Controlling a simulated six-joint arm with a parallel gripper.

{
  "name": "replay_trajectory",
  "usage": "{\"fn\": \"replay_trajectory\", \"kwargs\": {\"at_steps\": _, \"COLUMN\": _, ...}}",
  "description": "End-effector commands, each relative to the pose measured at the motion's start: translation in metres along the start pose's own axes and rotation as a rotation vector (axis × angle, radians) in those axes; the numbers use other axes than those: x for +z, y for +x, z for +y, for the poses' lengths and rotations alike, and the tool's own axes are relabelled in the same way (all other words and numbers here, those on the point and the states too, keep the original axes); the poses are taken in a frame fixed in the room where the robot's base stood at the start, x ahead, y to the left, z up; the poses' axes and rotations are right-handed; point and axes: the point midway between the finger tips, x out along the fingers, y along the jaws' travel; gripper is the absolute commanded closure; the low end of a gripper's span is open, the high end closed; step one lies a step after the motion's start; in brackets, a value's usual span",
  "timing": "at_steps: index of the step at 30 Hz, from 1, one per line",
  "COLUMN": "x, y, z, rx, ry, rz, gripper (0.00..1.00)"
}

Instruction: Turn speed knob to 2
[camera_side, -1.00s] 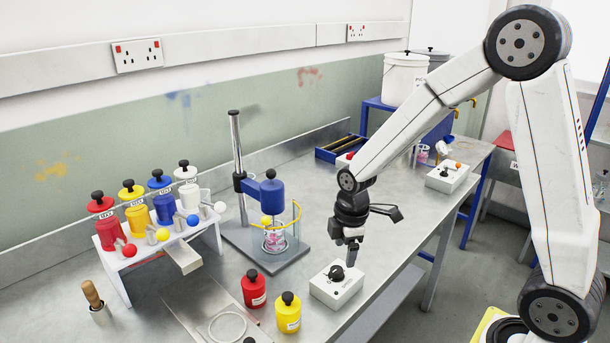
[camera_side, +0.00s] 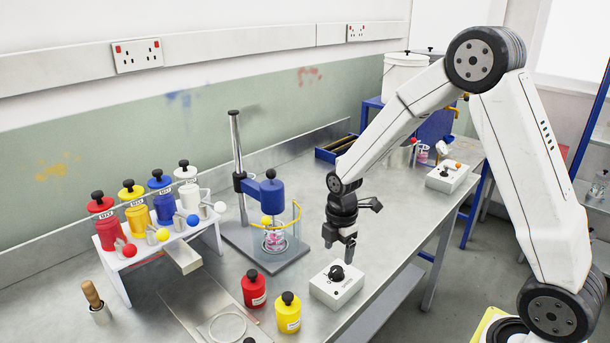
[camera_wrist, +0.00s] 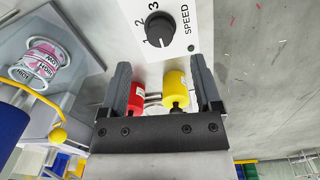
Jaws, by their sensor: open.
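The speed control box (camera_side: 322,290) is a white box near the front edge of the bench, with a black knob (camera_side: 337,272) on top. In the wrist view the knob (camera_wrist: 160,29) sits beside the printed numbers 1, 2 and 3 and the word SPEED. My gripper (camera_side: 340,244) is open and empty, pointing down just above and behind the box. In the wrist view my gripper (camera_wrist: 158,72) has its two fingers spread apart, with the knob beyond their tips and not between them.
A red bottle (camera_side: 255,290) and a yellow bottle (camera_side: 288,312) stand left of the box. The mixer stand (camera_side: 265,250) with its blue head and glass beaker is behind it, close to my gripper's left. Another white box (camera_side: 447,178) stands at the back right.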

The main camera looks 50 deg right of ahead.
Motion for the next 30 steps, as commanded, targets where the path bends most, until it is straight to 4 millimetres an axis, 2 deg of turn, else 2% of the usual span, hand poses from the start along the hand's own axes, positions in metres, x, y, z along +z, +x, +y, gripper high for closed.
{"fn": "replay_trajectory", "kwargs": {"at_steps": 15, "x": 0.0, "y": 0.054, "z": 0.0, "rx": -0.001, "ry": 0.001, "rz": -0.001, "gripper": 0.18}}
{"fn": "replay_trajectory", "kwargs": {"at_steps": 21, "x": 0.0, "y": 0.062, "z": 0.0, "rx": 0.0, "ry": 0.001, "rz": -0.002, "gripper": 0.18}}
{"fn": "replay_trajectory", "kwargs": {"at_steps": 30, "x": 0.0, "y": 0.063, "z": 0.0, "rx": 0.001, "ry": 0.001, "rz": -0.002, "gripper": 0.18}}
